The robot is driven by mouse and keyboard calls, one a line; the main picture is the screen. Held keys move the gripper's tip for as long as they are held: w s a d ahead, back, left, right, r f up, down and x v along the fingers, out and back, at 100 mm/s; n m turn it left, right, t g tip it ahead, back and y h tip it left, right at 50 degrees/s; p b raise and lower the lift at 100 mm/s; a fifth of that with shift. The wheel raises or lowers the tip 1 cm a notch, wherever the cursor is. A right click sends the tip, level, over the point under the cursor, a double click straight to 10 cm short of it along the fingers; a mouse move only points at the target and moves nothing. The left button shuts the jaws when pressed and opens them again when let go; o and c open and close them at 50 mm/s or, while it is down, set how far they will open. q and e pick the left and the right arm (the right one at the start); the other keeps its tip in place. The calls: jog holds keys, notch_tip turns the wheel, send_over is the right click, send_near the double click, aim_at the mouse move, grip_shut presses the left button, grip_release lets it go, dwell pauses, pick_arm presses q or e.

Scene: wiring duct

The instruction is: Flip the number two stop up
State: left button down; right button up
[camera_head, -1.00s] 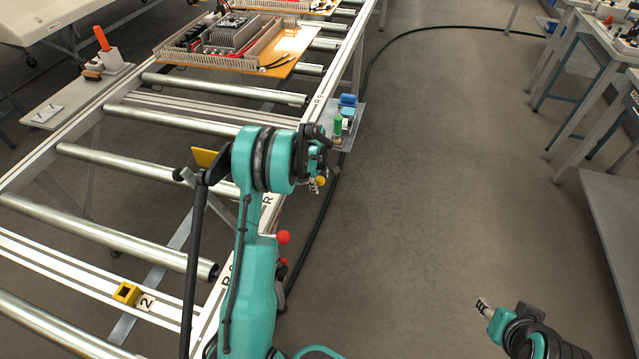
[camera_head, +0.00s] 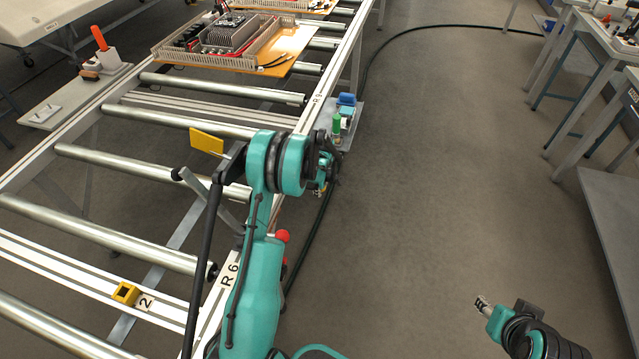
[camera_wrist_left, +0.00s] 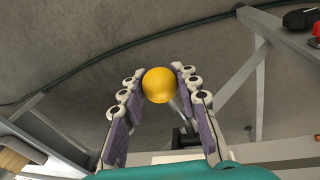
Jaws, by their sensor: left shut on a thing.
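In the left wrist view, a round yellow knob (camera_wrist_left: 159,85) sits between the purple-padded fingers of my left gripper (camera_wrist_left: 157,92), which is shut on it. In the head view, my teal left arm hides much of the rail side, and the left gripper (camera_head: 324,182) shows only partly beyond the wrist. A yellow plate (camera_head: 207,142) stands up left of the wrist; its mount is hidden. A "2" label (camera_head: 146,302) lies on the crossbeam beside a small yellow block (camera_head: 126,293). My right gripper (camera_head: 482,303) hangs at lower right, its finger gap too small to judge.
A roller (camera_head: 175,121) and others span the conveyor frame. An orange board (camera_head: 290,47) with electrical parts lies at the back.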

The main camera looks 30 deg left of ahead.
pick_arm(q)
jog(key=c, duration=1.1)
grip_release()
jog(key=r, duration=0.4)
jog(key=s+d+r, duration=0.1)
jog(key=r, duration=0.3)
jog(key=s+r, duration=0.1)
jog(key=r, duration=0.2)
jog(key=shift+d+r, duration=0.15)
jog(key=shift+r, duration=0.25)
